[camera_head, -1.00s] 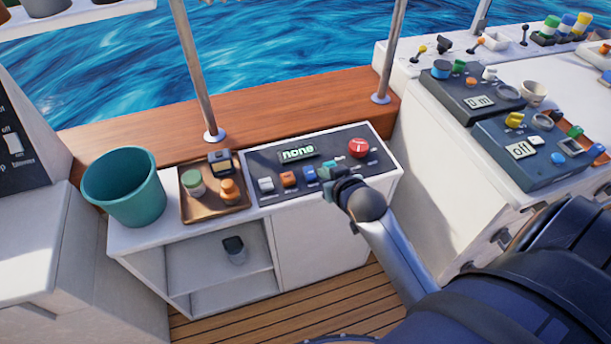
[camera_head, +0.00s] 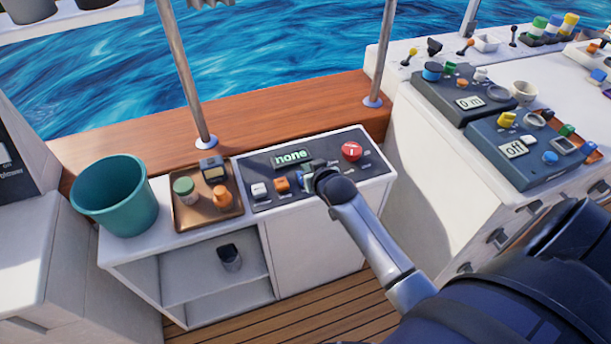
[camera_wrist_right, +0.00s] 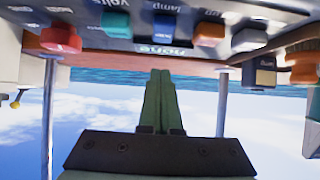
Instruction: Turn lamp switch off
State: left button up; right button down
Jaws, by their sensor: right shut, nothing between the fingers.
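A dark control panel (camera_head: 345,143) on a white cabinet carries a row of small switches and a display reading "none". In the right wrist view, which is upside down, the blue switch (camera_wrist_right: 160,28) is by the label "lamp", between a teal switch (camera_wrist_right: 115,22) and an orange switch (camera_wrist_right: 208,35). My right gripper (camera_head: 308,170) is over the middle of the panel, hiding part of the switch row in the head view. Its green fingers (camera_wrist_right: 160,75) are shut and empty, with their tips just short of the display's edge in the picture. Contact cannot be told. My left gripper is not in view.
A red button (camera_head: 351,151) is at the panel's right. A brown tray (camera_head: 182,222) with small items and a teal bucket (camera_head: 115,200) are to the left. Another white console with dark boxes (camera_head: 465,93) is at the right. Metal posts (camera_head: 188,75) rise behind.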

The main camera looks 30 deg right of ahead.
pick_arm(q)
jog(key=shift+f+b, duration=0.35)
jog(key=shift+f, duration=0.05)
pick_arm(e)
jog(key=shift+w+d+f, duration=0.1)
jog(key=shift+w+f, duration=0.15)
jog(key=shift+f, duration=0.5)
jog(key=shift+w+d+f, duration=0.1)
jog(key=shift+w+f, duration=0.2)
jog(key=shift+f, duration=0.45)
jog(key=shift+w+f, duration=0.25)
jog(key=shift+f, duration=0.5)
